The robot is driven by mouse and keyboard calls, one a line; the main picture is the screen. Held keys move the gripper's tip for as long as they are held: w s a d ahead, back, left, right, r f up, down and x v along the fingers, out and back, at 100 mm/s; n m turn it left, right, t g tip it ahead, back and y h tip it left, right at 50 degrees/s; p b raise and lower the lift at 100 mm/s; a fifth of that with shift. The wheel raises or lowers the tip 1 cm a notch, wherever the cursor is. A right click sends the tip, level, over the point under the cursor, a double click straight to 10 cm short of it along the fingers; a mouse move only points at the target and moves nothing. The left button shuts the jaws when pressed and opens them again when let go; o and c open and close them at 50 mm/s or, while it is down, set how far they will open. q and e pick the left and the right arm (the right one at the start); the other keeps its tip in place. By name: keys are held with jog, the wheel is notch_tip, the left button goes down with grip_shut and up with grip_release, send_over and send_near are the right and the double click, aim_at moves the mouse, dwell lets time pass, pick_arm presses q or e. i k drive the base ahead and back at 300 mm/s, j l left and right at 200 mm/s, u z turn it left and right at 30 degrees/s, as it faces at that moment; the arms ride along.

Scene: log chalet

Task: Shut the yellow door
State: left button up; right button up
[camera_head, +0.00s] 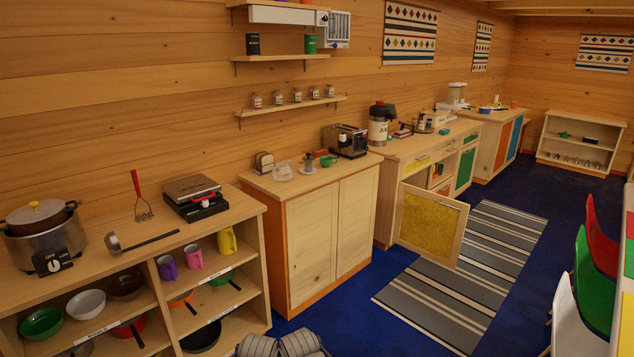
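The yellow door (430,222) is a wooden-framed panel with a yellow centre on the middle wooden cabinet (386,208) along the wall. It stands open. Its left edge meets the cabinet front, and its free edge sticks out to the right over the striped rug. Part of the open compartment (440,181) shows above and behind the door, and the rest is hidden by it. Neither of my grippers can be made out. Grey rounded parts at the bottom edge are cut off by the frame.
A striped rug (480,280) lies on the blue floor by the door. A closed two-door cabinet (314,245) and an open shelf unit (255,240) stand nearer. White, green (592,280) and red chairs line a table at right. The floor between is clear.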

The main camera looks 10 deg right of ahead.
aim_at(431, 225)
jog(key=i+l+z, duration=0.1)
jog(key=i+z, duration=0.25)
jog(key=i, duration=0.15)
jog(key=i+z, duration=0.35)
jog(key=i, duration=0.2)
jog(key=i+j+z, duration=0.3)
jog(key=i, duration=0.2)
jog(key=i+l+u, duration=0.1)
jog(key=i+l, duration=0.95)
jog(key=i, duration=0.15)
jog(key=i+l+u, duration=0.1)
jog(key=l, duration=0.3)
jog(key=i, duration=0.1)
